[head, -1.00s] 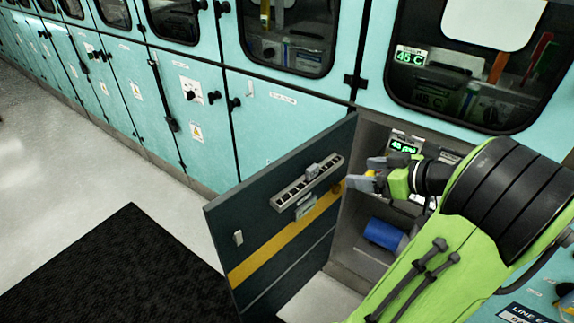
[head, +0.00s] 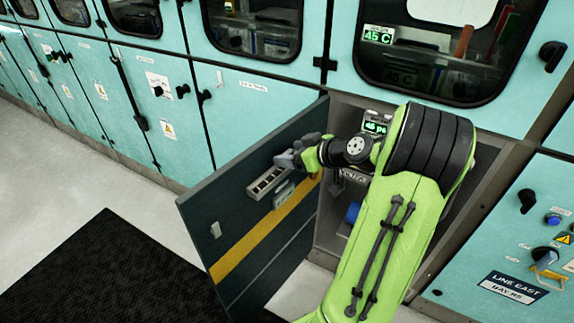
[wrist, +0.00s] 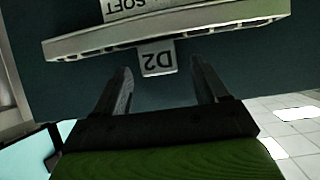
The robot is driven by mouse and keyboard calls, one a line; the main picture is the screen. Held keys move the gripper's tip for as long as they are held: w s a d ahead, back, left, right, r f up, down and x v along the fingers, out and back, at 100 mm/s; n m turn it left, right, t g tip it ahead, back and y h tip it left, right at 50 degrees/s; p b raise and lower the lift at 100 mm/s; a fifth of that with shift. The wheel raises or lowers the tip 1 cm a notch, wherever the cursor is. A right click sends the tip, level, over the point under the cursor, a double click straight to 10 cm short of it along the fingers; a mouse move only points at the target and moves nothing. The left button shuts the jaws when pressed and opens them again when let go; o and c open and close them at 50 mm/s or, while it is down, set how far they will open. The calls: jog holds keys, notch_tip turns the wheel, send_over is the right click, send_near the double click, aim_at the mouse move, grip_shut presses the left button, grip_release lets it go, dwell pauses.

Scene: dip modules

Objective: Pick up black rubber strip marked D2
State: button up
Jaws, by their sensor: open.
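A pale tag marked D2 (wrist: 157,58) shows upside down in the wrist view, at the edge of a light rack (wrist: 230,17). The black rubber strip itself I cannot make out apart from the dark door behind. In the head view the rack (head: 266,182) is fixed to the inside of the open door, with dark slots along it. My gripper (head: 284,160) is at the rack's upper right end. In the wrist view my gripper (wrist: 161,66) is open, one finger on each side of the D2 tag. Nothing is seen held. Whether the fingers touch anything I cannot tell.
The dark door (head: 255,235) with a yellow stripe stands open from a grey cabinet. A blue cylinder (head: 352,212) inside is mostly hidden by my arm. A black mat (head: 110,275) lies on the floor at left. A label reading SOFT (wrist: 125,8) sits above the rack.

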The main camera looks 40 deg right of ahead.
jog(key=shift+s, duration=0.1)
jog(key=shift+c, duration=0.2)
grip_shut()
jog(key=shift+r, duration=0.2)
